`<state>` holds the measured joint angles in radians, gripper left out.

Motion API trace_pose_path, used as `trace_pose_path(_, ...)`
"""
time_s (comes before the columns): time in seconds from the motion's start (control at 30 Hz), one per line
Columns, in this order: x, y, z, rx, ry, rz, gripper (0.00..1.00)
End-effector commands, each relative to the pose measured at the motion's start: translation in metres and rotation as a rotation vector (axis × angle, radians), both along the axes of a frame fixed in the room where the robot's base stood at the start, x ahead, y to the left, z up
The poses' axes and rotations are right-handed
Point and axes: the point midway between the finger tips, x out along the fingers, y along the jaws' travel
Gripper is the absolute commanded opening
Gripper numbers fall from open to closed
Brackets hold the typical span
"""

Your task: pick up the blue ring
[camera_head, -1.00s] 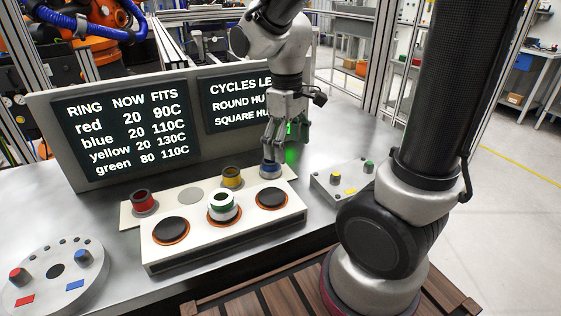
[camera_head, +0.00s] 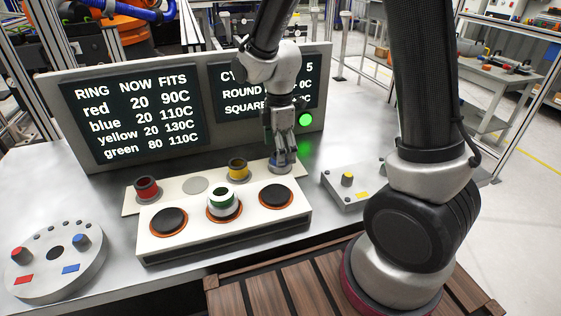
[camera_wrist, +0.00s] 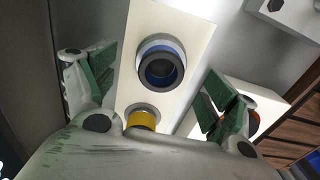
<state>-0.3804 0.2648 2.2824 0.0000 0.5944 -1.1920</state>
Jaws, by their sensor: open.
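The blue ring (camera_head: 279,168) sits on the pale back strip, right of the yellow ring, partly hidden by my gripper in the head view. In the wrist view the blue ring (camera_wrist: 160,68) shows as a blue band with a grey rim and dark centre. My gripper (camera_head: 284,156) is over the blue ring in the head view. In the wrist view its green-padded fingers (camera_wrist: 160,85) are spread apart, one on each side of the ring with gaps. The gripper holds nothing.
The red ring (camera_head: 147,188) and yellow ring (camera_head: 238,168) stand on the same strip. The green ring (camera_head: 223,198) is on the middle of the front block (camera_head: 230,229). A control box (camera_head: 345,196) is to the right, a round dial panel (camera_head: 55,270) left. Display boards stand behind.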

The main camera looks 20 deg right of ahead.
Motion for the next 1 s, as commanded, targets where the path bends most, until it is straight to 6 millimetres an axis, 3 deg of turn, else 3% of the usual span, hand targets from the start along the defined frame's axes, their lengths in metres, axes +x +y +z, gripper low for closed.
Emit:
trace_pose_path(0.2, -0.001, -0.002, -0.031, -0.001, 0.002, -0.001, 0.85)
trace_pose_path(0.47, -0.001, -0.002, -0.035, 0.0, 0.0, -0.001, 0.85)
trace_pose_path(0.83, -0.001, -0.002, -0.035, 0.0, 0.0, -0.002, 0.22)
trace_pose_path(1.0, 0.0, -0.001, -0.034, 0.0, -0.001, -0.001, 0.19)
